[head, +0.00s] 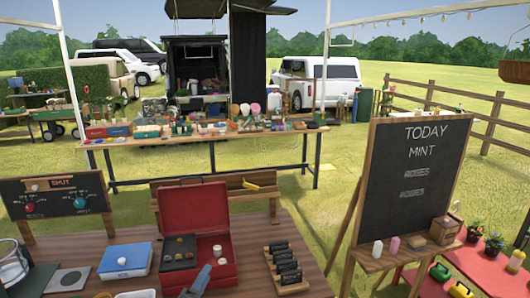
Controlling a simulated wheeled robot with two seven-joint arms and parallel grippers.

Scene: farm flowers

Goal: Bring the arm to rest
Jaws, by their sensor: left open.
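What appears to be my left gripper (201,280) shows only as a small blue-grey part at the bottom edge, in front of the open red case (195,215). Its jaws are open and I see nothing held in them. The rest of it is cut off by the frame. My right gripper is not in view.
The wooden table holds a blue-and-white box (125,261), a rack of black pieces (285,267) and a glass vessel (12,262). A control panel (55,197) stands behind. A chalkboard (413,180) stands right. A long goods table (240,134) lies beyond.

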